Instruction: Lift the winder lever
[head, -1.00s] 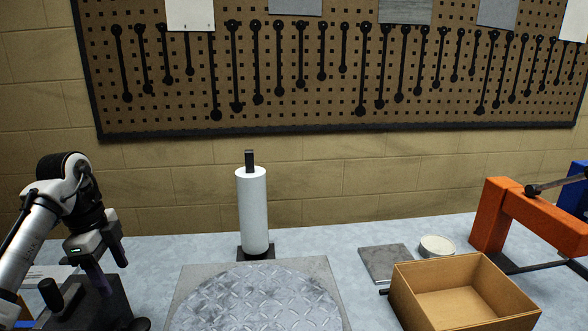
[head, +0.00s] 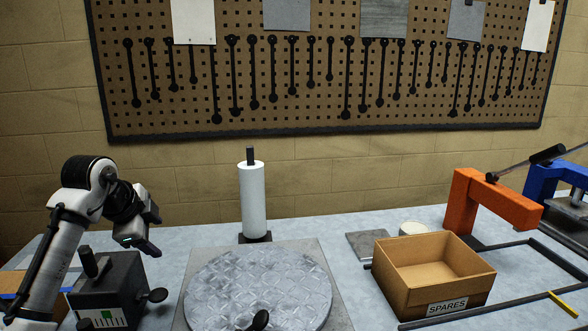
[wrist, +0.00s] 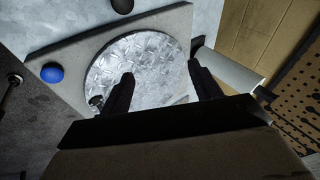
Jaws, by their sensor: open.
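No part is marked as the winder lever, so I cannot tell which one it is. A black box (head: 108,290) at the lower left in the head view has an upright black handle (head: 90,262) on top and a black knob (head: 155,295) on its right side. At the right, a long grey lever with a black grip (head: 547,155) rises from an orange frame (head: 497,205). My gripper (head: 150,250) is above and right of the black box, touching nothing I can see. In the wrist view my gripper (wrist: 161,70) is open and empty, facing the round plate.
A round diamond-pattern metal plate (head: 258,285) lies on a grey base, with a black knob (head: 260,320) in front. Behind it stands a white roll (head: 252,202). A cardboard SPARES box (head: 445,308) and a blue frame (head: 545,182) are at the right.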

